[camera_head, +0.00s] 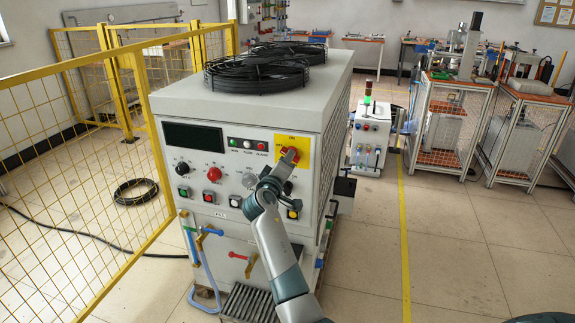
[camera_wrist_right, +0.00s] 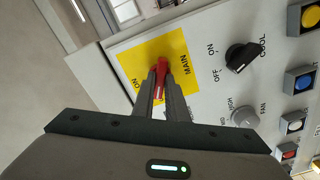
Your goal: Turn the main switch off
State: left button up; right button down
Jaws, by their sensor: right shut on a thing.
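The main switch is a red handle (camera_wrist_right: 161,73) on a yellow plate (camera_wrist_right: 130,62) at the upper right of that front. The plate also shows in the head view (camera_head: 301,147). My right gripper (camera_wrist_right: 162,80) is shut on the red handle, one finger on each side. In the head view my right gripper (camera_head: 283,168) reaches the plate from below and hides part of the handle. My left gripper is not in view.
A black COOL knob (camera_wrist_right: 241,57), a grey FAN knob (camera_wrist_right: 245,116) and several push buttons sit close beside the plate. A yellow mesh fence (camera_head: 85,150) stands left of the cabinet. Hoses and valves (camera_head: 205,237) stick out below. The floor to the right is mostly clear.

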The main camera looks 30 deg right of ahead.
jog(key=shift+f, duration=0.1)
dwell(0.3)
jog(key=c, duration=1.8)
grip_release()
jog(key=shift+o, duration=0.2)
